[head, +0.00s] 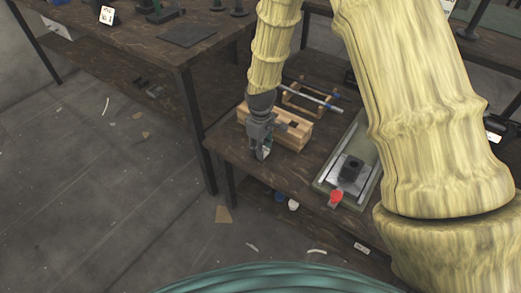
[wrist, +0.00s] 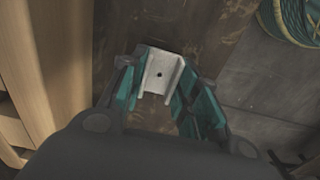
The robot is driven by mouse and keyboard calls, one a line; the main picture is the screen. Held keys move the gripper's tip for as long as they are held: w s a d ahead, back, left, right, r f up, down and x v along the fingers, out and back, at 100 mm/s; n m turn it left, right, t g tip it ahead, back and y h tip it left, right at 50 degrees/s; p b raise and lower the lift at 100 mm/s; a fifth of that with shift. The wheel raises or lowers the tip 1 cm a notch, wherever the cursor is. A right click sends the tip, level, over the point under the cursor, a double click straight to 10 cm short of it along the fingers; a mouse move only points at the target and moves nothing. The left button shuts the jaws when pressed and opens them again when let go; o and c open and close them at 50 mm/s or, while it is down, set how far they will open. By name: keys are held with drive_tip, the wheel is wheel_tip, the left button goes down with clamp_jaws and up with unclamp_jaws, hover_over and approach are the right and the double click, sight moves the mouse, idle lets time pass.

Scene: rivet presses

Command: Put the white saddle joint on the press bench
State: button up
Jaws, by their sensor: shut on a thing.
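The white saddle joint (wrist: 160,72) is a small pale channel-shaped piece with a dark hole, held between the teal finger pads of my gripper (wrist: 159,88) in the wrist view. In the head view my gripper (head: 262,148) points down beside the front left of a wooden crate (head: 293,136), near the edge of a dark wooden bench (head: 236,158). A pale bit of the joint (head: 266,153) shows at its tips. A second dark bench (head: 140,48) at upper left carries black stands; I cannot tell for certain which bench is the press bench.
A green-edged fixture (head: 322,184) with a black block and a red knob (head: 336,197) lies right of the crate. A wooden frame with blue-ended rods (head: 312,97) stands behind it. A dark mat (head: 188,33) lies on the left bench. Scraps litter the floor.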

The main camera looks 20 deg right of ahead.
drive_tip(key=shift+f, duration=0.3)
drive_tip(key=o, duration=0.8)
drive_tip(key=shift+o, duration=0.2)
wheel_tip(320, 180, up, 12)
drive_tip(key=p, duration=0.3)
drive_tip(key=shift+r, duration=0.15)
